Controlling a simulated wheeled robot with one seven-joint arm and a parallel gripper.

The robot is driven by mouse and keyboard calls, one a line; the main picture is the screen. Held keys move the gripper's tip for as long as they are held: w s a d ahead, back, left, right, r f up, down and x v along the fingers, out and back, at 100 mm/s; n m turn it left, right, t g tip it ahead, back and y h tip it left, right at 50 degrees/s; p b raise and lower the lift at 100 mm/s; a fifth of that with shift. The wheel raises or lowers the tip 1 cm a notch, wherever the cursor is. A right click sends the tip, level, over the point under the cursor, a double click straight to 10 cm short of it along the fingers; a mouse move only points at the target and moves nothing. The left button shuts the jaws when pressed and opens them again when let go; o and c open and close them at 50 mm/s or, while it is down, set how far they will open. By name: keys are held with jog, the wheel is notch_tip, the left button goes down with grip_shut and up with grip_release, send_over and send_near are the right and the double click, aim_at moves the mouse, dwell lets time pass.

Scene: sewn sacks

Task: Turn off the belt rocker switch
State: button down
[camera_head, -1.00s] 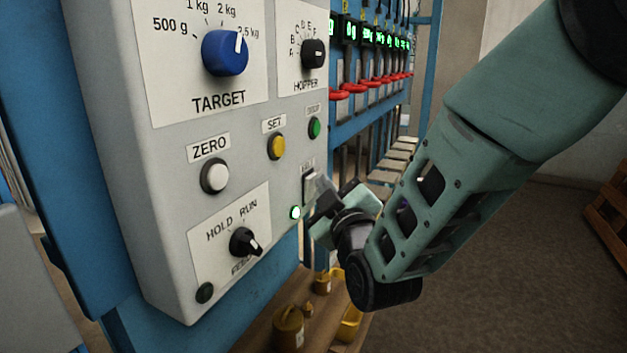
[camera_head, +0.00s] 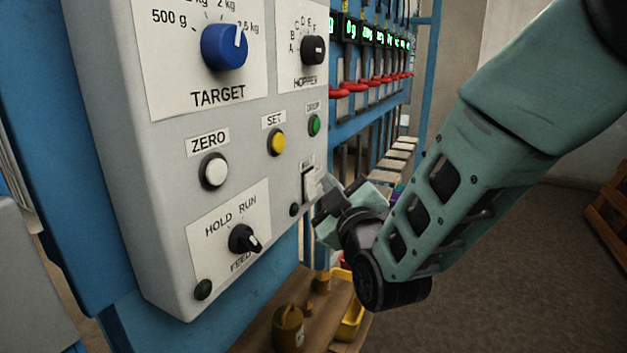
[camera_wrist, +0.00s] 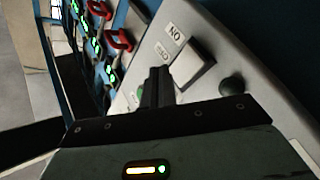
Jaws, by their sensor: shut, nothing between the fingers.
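The belt rocker switch (camera_head: 309,183) is a pale rocker in a dark frame, low on the right side of the grey control panel (camera_head: 130,190). Its small label is too small to read in the head view. In the wrist view the rocker (camera_wrist: 190,66) shows large, beside a plate marked ON. The small round lamp (camera_head: 294,210) below it is dark, and it also shows dark in the wrist view (camera_wrist: 232,85). My gripper (camera_head: 327,188) is shut and empty, just right of the switch. In the wrist view its fingers (camera_wrist: 158,86) overlap the rocker's edge; I cannot tell if they touch.
The green DROP button (camera_head: 314,125), yellow SET button (camera_head: 276,142), white ZERO button (camera_head: 213,171) and black feed knob (camera_head: 244,239) are on the same panel. Red levers (camera_head: 352,87) line the blue rack behind. A yellow bin (camera_head: 351,313) stands below.

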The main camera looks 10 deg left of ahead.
jog(key=shift+d, duration=0.1)
jog(key=shift+s+d+f+b, duration=0.1)
jog(key=shift+s+d+b, duration=0.25)
jog(key=shift+d, duration=0.4)
jog(key=shift+s+d+f+b, duration=0.1)
jog(key=shift+s+d+b, duration=0.2)
jog(key=shift+d, duration=0.5)
jog(key=shift+s+d+f+b, duration=0.1)
jog(key=shift+s+d+b, duration=0.2)
jog(key=shift+d, duration=0.45)
jog(key=s+d+f+m+g+h, duration=0.2)
jog(key=s+f+m+g, duration=0.2)
jog(key=s+f+g, duration=0.7)
jog(key=s+d+m+g+h, duration=0.1)
jog(key=s+d+g+h, duration=0.1)
jog(key=s+d, duration=0.3)
jog(key=s+d+f+m+g+h, duration=0.1)
jog(key=s+d+g+h, duration=0.2)
jog(key=s, duration=0.9)
jog(key=shift+s+d+g, duration=0.3)
jog(key=shift+d+g, duration=0.7)
jog(key=shift+d, duration=0.05)
